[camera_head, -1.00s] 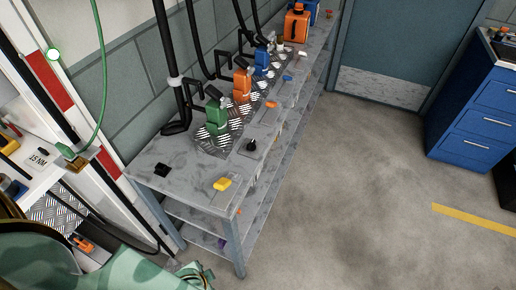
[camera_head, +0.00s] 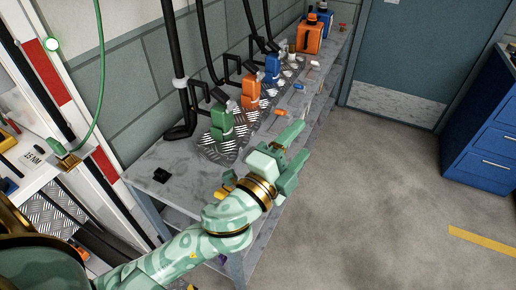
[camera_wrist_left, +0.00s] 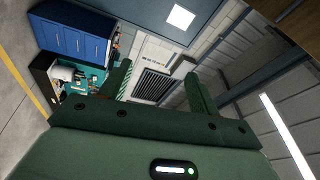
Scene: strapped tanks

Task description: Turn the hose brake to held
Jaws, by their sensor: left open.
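My left gripper (camera_head: 296,150) is over the front part of the grey bench (camera_head: 170,160), its arm reaching in from the lower left. It is open and empty; both fingers also show apart in the left wrist view (camera_wrist_left: 160,82). I cannot tell for sure which fitting is the hose brake. A yellow handle (camera_head: 226,190) on the bench is partly covered by my left arm. A black knob seen earlier near the green bottle (camera_head: 221,122) is hidden behind my gripper. My right gripper is not in view.
An orange bottle (camera_head: 250,92) and a blue bottle (camera_head: 272,68) stand behind the green one, near black hoses. Small orange (camera_head: 281,113) and blue (camera_head: 298,86) handles lie along the bench edge. A larger orange container (camera_head: 309,38) stands farther back.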

